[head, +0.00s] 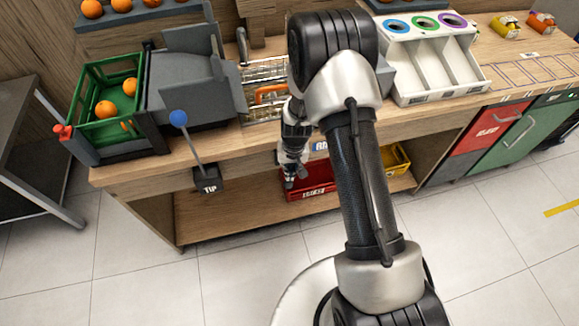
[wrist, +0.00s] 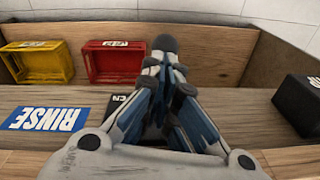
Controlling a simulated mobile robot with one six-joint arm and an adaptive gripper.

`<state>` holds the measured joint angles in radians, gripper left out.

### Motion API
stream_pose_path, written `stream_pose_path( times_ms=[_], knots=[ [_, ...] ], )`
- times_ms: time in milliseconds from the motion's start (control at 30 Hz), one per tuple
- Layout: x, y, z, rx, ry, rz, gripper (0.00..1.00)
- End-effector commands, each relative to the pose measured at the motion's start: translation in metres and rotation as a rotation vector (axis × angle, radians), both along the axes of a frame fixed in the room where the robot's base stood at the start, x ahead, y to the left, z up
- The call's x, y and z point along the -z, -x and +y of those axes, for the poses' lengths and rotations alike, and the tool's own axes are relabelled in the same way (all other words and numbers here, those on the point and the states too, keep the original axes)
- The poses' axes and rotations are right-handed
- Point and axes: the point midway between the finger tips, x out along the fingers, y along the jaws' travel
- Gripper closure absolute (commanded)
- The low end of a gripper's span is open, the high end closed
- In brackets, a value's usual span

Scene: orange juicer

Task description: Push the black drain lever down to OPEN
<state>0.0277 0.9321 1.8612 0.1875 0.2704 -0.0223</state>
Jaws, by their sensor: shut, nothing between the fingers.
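My gripper (head: 291,182) is shut and empty, reaching down in front of the counter's front edge. In the wrist view its closed fingertips (wrist: 165,68) are at the middle. The rest of the lever is hidden behind my fingers. A black label (wrist: 121,100) with white letters is partly covered by my gripper. In the head view I cannot make out the lever apart from my gripper.
A blue RINSE label (wrist: 45,119) is on the counter front. A black TIP box (head: 208,181) with a blue-knobbed lever (head: 179,119) is to the left in the head view. A red crate (head: 318,190) and a yellow crate (head: 396,160) stand on the shelf below.

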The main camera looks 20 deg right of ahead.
Motion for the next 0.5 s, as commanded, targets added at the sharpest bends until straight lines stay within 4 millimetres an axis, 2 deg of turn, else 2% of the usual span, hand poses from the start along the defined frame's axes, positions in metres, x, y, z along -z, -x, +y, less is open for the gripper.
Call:
stream_pose_path(
  times_ms=[500],
  knots=[
    [-0.017,-0.004,-0.001,0.001,0.001,-0.011,1.0]
  ],
)
